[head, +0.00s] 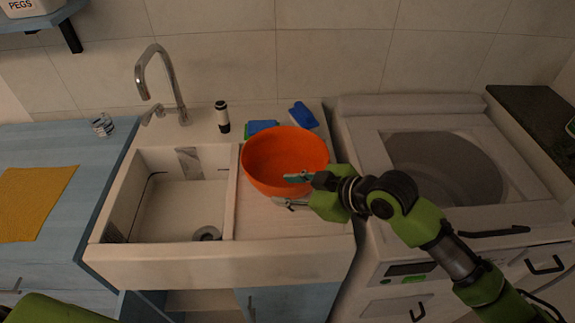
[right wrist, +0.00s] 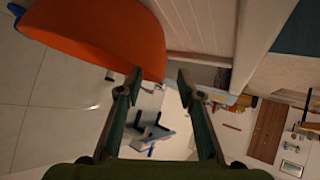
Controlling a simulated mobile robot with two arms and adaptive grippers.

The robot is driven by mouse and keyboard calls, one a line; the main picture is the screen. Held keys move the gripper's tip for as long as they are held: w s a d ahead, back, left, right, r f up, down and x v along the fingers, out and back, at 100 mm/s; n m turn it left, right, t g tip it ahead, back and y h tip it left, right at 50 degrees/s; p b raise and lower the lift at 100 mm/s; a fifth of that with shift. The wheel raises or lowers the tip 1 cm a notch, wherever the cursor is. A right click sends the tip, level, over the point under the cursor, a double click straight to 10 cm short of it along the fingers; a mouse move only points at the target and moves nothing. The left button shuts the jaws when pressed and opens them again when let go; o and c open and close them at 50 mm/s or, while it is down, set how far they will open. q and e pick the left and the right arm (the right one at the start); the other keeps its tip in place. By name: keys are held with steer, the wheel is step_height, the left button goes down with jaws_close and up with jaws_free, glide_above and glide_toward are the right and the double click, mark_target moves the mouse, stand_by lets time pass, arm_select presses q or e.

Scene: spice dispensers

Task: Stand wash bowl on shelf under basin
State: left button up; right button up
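The orange wash bowl (head: 262,172) stands upright on the ribbed drainboard to the right of the basin (head: 180,205). It also fills the upper left of the right wrist view (right wrist: 95,35). My right gripper (head: 290,190) is at the bowl's right front side, its two fingers apart. In the right wrist view its fingertips (right wrist: 159,75) are spread, with the bowl's edge just beyond them; I cannot tell whether they touch it. The shelf (head: 205,300) under the basin shows only partly, in an open cabinet bay. My left gripper is out of view.
A tall tap (head: 165,85), a dark-and-white bottle (head: 222,117) and blue and green sponges (head: 262,127) stand along the back. A blue cabinet door (head: 290,302) is right of the open bay. An open-topped washing machine (head: 450,225) stands at right.

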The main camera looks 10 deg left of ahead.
mark_target(268, 196)
steer(key=x, duration=0.8)
steer(key=shift+w+a+f+p, duration=0.15)
steer(key=shift+w+f+p, duration=0.05)
steer(key=shift+p, duration=0.2)
steer(key=shift+r, duration=0.1)
jaws_close()
